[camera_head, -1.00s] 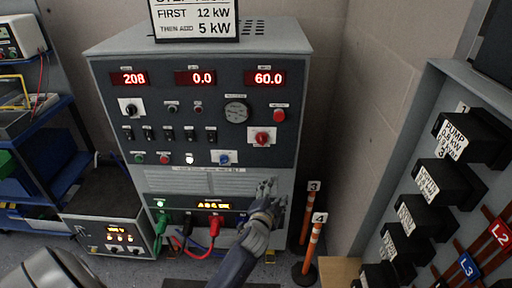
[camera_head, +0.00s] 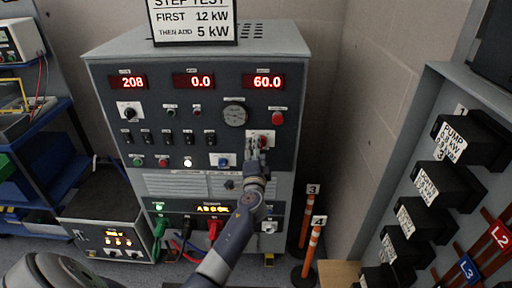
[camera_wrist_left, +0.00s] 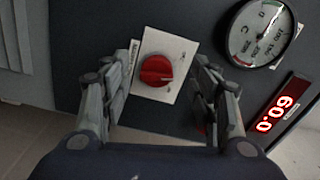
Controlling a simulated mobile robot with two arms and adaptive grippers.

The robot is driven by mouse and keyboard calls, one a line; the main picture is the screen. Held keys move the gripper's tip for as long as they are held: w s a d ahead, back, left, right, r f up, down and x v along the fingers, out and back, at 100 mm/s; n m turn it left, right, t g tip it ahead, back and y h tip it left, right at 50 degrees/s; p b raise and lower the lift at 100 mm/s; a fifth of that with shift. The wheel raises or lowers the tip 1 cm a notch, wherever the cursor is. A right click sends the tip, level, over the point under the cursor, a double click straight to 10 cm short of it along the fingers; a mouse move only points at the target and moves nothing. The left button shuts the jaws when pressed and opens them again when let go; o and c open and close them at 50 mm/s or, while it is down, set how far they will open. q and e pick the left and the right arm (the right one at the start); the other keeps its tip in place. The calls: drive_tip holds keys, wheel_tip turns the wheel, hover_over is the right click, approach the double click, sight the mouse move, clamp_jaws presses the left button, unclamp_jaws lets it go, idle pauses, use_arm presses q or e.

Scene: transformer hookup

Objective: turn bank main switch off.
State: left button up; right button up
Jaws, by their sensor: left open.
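A red rotary switch (camera_head: 263,139) on a white plate sits at the right of the grey cabinet's front panel. In the left wrist view the red switch (camera_wrist_left: 155,71) shows clearly between my fingers, with a dark mark across its face; its label is unreadable. My left gripper (camera_head: 255,147) reaches up from below and partly covers the switch in the head view. In the left wrist view my left gripper (camera_wrist_left: 165,72) is open, one finger on each side of the switch, with visible gaps and no grip on it. My right gripper is not in view.
A red push button (camera_head: 277,118) and a round gauge (camera_head: 235,115) are close above the switch. A blue knob (camera_head: 224,162) is to its left. Displays read 208, 0.0 and 60.0. Orange posts (camera_head: 307,215) and black breakers (camera_head: 440,185) stand to the right.

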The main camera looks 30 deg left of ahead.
use_arm(q)
drive_tip(key=shift+x, duration=1.3)
drive_tip(key=shift+s+a, duration=0.1)
drive_tip(key=shift+c, duration=0.5)
drive_tip(key=c, duration=1)
drive_tip(key=shift+o, duration=0.2)
drive_tip(key=shift+r, duration=0.1)
